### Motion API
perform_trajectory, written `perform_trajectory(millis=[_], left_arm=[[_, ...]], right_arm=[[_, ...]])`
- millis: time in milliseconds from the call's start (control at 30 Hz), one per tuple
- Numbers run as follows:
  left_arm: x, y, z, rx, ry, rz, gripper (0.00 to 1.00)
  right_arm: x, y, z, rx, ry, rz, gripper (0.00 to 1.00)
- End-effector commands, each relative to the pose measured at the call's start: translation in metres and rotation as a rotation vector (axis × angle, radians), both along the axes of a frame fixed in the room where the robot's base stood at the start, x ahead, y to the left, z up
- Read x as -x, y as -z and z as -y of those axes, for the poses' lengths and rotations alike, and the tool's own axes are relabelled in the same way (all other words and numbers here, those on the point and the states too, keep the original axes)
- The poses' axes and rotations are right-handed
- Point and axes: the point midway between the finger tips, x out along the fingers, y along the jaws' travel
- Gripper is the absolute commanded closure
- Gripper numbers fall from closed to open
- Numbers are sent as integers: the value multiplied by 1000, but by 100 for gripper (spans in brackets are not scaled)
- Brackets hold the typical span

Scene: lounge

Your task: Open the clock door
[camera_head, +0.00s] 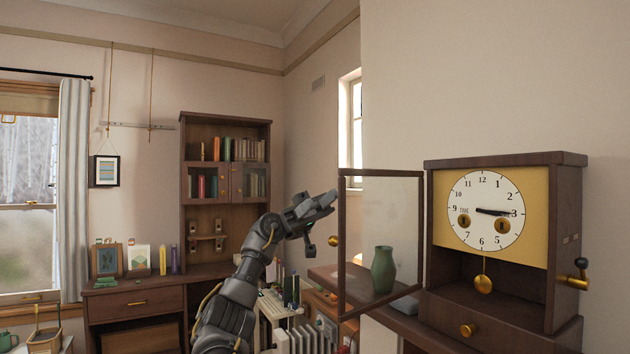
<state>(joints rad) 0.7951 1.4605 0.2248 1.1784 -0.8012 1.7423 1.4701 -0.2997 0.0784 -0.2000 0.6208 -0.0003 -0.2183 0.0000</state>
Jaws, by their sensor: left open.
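The clock (505,252) is a dark wooden case with a yellow front and a white round dial, at the right. A gold pendulum hangs below the dial, and the inside of the case is exposed. Its glass-paned door (341,250) stands swung out to the left of the case, with a small gold knob (333,241) on its outer edge. My left gripper (325,204) is open and empty, left of the door's upper part near its free edge. I cannot tell whether it touches the frame. My right gripper is not in view.
A green vase (383,270) on the shelf (326,277) shows through the door's glass. A crank handle sticks out of the clock's right side. A bookcase (225,133), a desk (133,301) and a white radiator (305,340) stand behind my left arm.

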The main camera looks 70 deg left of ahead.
Motion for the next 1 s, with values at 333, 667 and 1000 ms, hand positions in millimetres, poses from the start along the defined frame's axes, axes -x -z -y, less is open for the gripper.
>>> perform_trajectory(millis=[333, 667, 1000], left_arm=[[32, -35, 62, -1, 4, 8, 59], [43, -48, 86, 0, 0, 1, 59], [43, -49, 87, 0, -1, -1, 64]], right_arm=[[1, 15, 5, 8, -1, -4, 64], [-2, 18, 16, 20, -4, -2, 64], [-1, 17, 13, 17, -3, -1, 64]])
